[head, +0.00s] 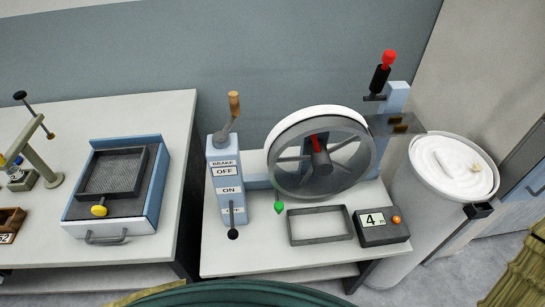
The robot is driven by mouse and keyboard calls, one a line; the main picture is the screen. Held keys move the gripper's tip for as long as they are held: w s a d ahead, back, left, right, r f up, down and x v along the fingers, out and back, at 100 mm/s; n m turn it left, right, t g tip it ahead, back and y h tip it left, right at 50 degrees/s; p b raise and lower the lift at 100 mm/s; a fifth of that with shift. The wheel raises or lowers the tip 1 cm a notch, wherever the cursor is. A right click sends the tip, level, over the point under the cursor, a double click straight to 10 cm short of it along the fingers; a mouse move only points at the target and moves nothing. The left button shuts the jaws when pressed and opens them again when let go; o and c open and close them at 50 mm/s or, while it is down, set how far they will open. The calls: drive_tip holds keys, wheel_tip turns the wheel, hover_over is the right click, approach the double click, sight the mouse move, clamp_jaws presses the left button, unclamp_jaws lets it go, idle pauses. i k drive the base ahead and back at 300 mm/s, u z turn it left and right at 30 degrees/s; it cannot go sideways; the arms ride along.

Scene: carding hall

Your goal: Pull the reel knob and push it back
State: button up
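A grey spoked reel (277,172) with a white outer band stands upright on the right-hand white table. A red piece (317,141) shows beside its dark hub (321,162). A crank with a wooden handle (234,104) rises from the light-blue brake box (226,170) to the left of the reel. A black ball knob (233,234) shows low on the box front. I cannot tell which knob is the reel knob. My gripper is not in view.
A green pointed piece (279,208), a dark open frame (319,238) and a counter reading 4 m (382,226) sit in front of the reel. A round can with white sliver (452,167) stands right. The left table (180,130) holds a blue-framed tray (155,205).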

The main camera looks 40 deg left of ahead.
sight(278, 206)
drive_tip(key=k, duration=0.25)
drive_tip(key=u, duration=0.95)
drive_tip(key=i, duration=0.5)
